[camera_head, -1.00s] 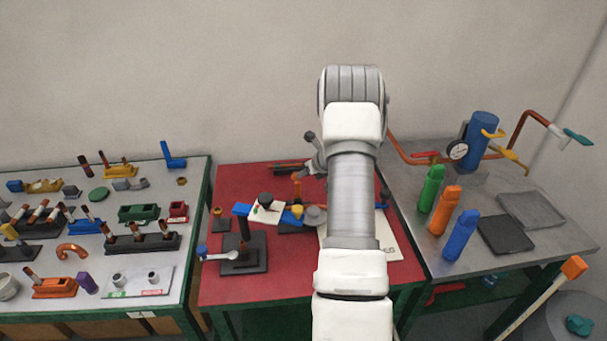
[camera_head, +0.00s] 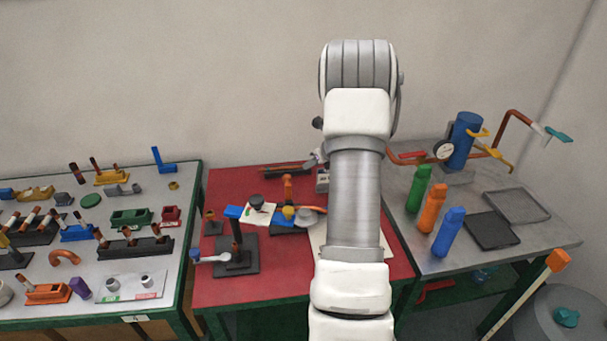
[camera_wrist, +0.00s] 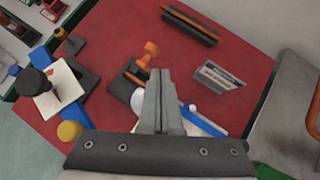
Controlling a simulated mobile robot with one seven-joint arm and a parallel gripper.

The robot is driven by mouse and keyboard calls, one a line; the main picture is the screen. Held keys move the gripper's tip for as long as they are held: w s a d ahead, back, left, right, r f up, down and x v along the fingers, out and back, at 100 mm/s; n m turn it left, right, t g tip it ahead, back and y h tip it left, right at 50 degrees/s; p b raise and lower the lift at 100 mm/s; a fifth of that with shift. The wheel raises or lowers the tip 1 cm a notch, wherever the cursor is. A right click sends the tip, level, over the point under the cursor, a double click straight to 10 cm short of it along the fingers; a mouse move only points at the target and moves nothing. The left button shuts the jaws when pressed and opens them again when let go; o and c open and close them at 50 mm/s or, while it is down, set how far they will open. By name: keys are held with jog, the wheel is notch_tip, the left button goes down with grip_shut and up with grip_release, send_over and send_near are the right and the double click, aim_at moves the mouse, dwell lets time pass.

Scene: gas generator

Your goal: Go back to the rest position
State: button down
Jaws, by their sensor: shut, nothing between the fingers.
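My gripper (camera_wrist: 160,102) shows in the wrist view with its two grey fingers pressed together and nothing between them. It hangs above the red table (camera_wrist: 115,22), apart from the things on it. In the head view my arm rises in front of the red table (camera_head: 216,292) and hides part of its right side. The gripper fingers are hidden behind the arm there.
Left of the red table, a grey table (camera_head: 80,318) holds several parts. On the right metal table stand green (camera_head: 418,190), orange (camera_head: 432,208) and blue (camera_head: 447,232) bottles and a blue cylinder (camera_head: 463,140). A blue-topped stand (camera_head: 237,240) is on the red table.

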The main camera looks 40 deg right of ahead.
jog(key=shift+s+d+r, duration=0.15)
jog(key=shift+s+r, duration=0.2)
jog(key=shift+r, duration=0.35)
jog(key=shift+s+d+r, duration=0.1)
jog(key=shift+s+r, duration=0.2)
jog(key=shift+r, duration=0.35)
